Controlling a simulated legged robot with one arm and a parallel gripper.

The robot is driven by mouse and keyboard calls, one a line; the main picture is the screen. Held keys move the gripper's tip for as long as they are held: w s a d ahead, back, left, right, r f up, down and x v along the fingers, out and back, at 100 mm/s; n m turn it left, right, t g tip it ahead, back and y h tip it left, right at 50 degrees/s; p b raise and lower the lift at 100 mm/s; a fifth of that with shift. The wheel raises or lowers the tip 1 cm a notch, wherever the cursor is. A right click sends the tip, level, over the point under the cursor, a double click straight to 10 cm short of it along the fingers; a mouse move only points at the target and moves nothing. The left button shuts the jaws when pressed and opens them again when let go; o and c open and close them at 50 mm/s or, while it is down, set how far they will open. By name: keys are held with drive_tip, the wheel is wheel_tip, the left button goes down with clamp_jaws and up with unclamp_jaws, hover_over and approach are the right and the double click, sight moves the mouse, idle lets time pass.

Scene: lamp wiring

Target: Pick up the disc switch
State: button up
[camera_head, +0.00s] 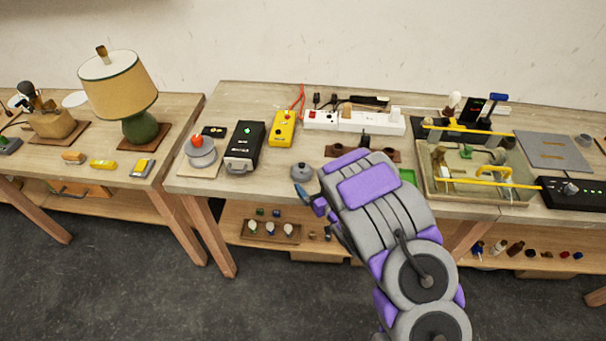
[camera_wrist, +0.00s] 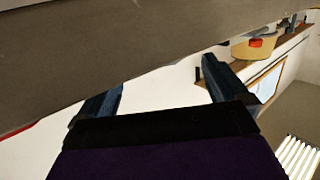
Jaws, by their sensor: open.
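A small round grey piece with a raised centre, which looks like the disc switch (camera_head: 302,171), lies near the front edge of the middle table in the head view. My gripper (camera_head: 310,198) is just in front of it and slightly to its right, close by in the picture. I cannot tell whether they touch. In the wrist view the two dark fingers of my gripper (camera_wrist: 160,85) stand apart with nothing between them. The disc switch cannot be made out in the wrist view.
A grey round base with a red top (camera_head: 199,150), a black box (camera_head: 245,146) and a yellow box (camera_head: 283,128) stand to the left. A white power strip (camera_head: 353,121) lies behind. A wooden tray (camera_head: 433,185) is to the right. A lamp (camera_head: 120,90) stands on the left table.

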sight(306, 178)
drive_tip(key=x, duration=0.1)
drive_tip(key=b+x, duration=0.1)
drive_tip(key=x, duration=0.3)
drive_tip(key=shift+s+a+f+b, duration=0.15)
drive_tip(key=shift+a+b, duration=0.2)
drive_tip(key=shift+a, duration=0.15)
drive_tip(key=shift+w, duration=0.35)
drive_tip(key=shift+a, duration=0.1)
drive_tip(key=c, duration=1.1)
